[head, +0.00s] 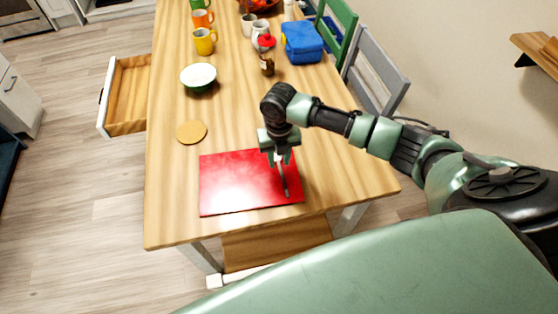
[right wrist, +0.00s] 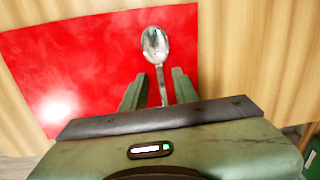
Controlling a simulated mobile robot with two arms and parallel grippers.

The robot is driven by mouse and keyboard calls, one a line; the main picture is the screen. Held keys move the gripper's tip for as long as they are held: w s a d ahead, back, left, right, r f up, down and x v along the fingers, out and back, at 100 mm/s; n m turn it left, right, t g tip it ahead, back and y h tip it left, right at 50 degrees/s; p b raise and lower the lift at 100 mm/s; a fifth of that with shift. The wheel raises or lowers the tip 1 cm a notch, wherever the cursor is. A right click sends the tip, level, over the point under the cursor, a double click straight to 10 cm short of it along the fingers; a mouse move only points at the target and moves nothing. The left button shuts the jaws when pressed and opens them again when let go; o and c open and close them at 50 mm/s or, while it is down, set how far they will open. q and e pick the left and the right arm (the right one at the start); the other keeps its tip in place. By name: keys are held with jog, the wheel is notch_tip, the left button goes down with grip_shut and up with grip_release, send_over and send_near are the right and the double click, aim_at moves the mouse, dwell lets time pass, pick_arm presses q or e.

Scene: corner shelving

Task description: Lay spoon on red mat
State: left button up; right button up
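The red mat (head: 235,182) lies flat near the front edge of the wooden table; it also fills much of the right wrist view (right wrist: 70,65). The silver spoon (head: 285,183) is at the mat's right part, its bowl toward the front edge. In the right wrist view the spoon (right wrist: 155,43) appears to lie on the mat, its handle running between my fingers. My right gripper (head: 279,160) is low over the mat; its fingers (right wrist: 160,85) are apart, with gaps beside the handle. The handle's end is hidden by the gripper. My left gripper is out of view.
A round coaster (head: 191,132) and a white-green bowl (head: 198,77) stand beyond the mat. A small brown bottle (head: 267,65), blue box (head: 302,43) and several mugs, including a yellow one (head: 204,42), are farther back. An open drawer (head: 127,95) juts out left.

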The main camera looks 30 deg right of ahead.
aim_at(279, 165)
notch_tip(279, 165, up, 11)
jog(key=shift+b, duration=0.35)
jog(key=shift+f, duration=0.2)
